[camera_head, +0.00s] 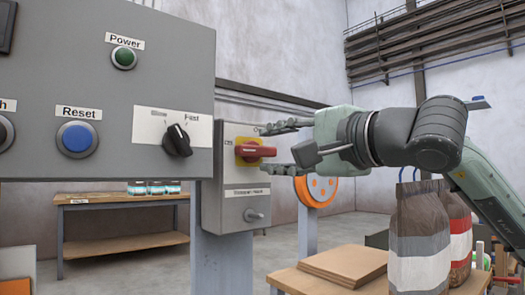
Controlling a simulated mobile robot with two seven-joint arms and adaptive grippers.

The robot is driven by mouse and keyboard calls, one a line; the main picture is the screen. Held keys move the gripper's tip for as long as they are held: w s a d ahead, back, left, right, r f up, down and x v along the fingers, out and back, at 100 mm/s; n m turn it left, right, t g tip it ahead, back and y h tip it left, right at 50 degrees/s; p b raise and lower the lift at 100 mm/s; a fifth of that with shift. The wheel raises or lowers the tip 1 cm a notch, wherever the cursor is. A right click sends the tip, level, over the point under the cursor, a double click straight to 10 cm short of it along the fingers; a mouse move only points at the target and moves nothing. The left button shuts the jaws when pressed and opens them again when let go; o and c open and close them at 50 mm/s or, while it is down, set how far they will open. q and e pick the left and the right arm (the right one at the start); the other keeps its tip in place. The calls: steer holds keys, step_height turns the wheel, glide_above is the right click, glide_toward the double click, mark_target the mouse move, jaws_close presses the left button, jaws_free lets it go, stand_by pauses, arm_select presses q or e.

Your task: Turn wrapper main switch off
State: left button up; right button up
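The main switch is a red rotary handle (258,151) on a yellow backing plate (246,143), on the front of a grey box (215,200). The handle points roughly sideways, toward my gripper. A label below it is too small to read surely. My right gripper (268,148) comes in from the right. It is open, with one finger above and one below the handle's level. The fingertips are close to the handle; I cannot tell whether they touch it. My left gripper is not in view.
A larger grey control panel (60,120) at the left has a green Power button (124,57), a blue Reset button (77,138) and a black selector knob (177,141). A wooden table (330,265) at the lower right bears bags (420,235). A workbench (120,198) stands behind.

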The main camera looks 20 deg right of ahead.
steer(key=v, duration=0.8)
steer(key=shift+s, duration=0.1)
